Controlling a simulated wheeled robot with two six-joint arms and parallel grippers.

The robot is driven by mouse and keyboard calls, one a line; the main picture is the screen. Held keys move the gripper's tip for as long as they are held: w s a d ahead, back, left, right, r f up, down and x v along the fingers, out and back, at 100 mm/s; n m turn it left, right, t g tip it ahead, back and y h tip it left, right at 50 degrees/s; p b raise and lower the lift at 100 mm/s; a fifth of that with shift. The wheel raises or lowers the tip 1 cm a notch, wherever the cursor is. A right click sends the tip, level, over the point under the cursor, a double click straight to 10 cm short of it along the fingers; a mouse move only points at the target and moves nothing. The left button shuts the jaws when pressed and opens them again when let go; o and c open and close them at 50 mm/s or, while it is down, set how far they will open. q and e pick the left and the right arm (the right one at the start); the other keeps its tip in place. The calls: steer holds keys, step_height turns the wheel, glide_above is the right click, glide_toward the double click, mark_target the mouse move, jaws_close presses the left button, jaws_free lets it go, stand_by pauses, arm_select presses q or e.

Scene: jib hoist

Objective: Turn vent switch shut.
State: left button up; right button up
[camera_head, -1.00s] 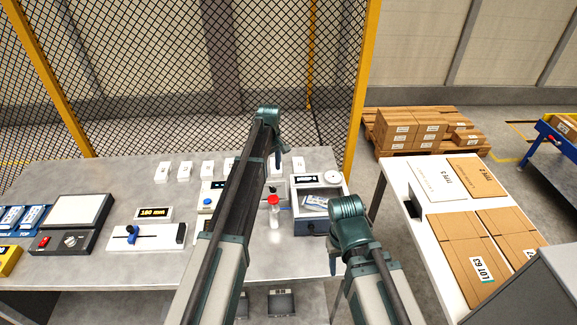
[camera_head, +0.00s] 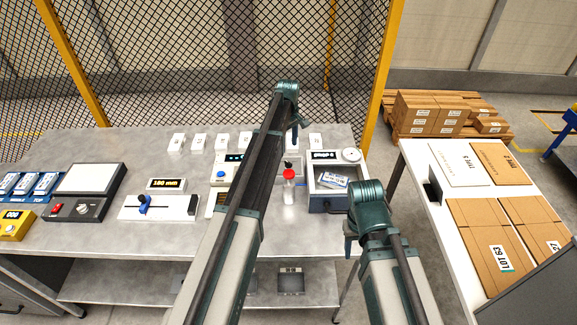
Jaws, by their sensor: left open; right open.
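I cannot surely tell which part is the vent switch. A small dark knob or lever (camera_head: 288,163) stands on a pale panel behind a red-capped clear bottle (camera_head: 289,187) on the metal bench, and it may be the switch. My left gripper (camera_head: 295,142) hangs down at the end of the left arm, over the back of the bench just above that knob, and holds nothing that I can see. Its fingertips are small and partly hidden. My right gripper (camera_head: 349,241) points down near the bench's front right corner, mostly hidden behind its own arm, with nothing visible in it.
A grey box (camera_head: 318,203) with labelled items stands right of the bottle. A slider gauge (camera_head: 160,207), a scale (camera_head: 84,195) and blue packs stand left. Several white blocks line the back. A white table (camera_head: 440,215) with cartons stands right; mesh fence (camera_head: 160,60) is behind.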

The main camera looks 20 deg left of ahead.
mark_target(288, 162)
arm_select(q)
step_height(288, 162, down, 9)
steer(key=b, duration=0.7)
steer(key=shift+r+b, duration=0.2)
steer(key=shift+b, duration=0.1)
jaws_close()
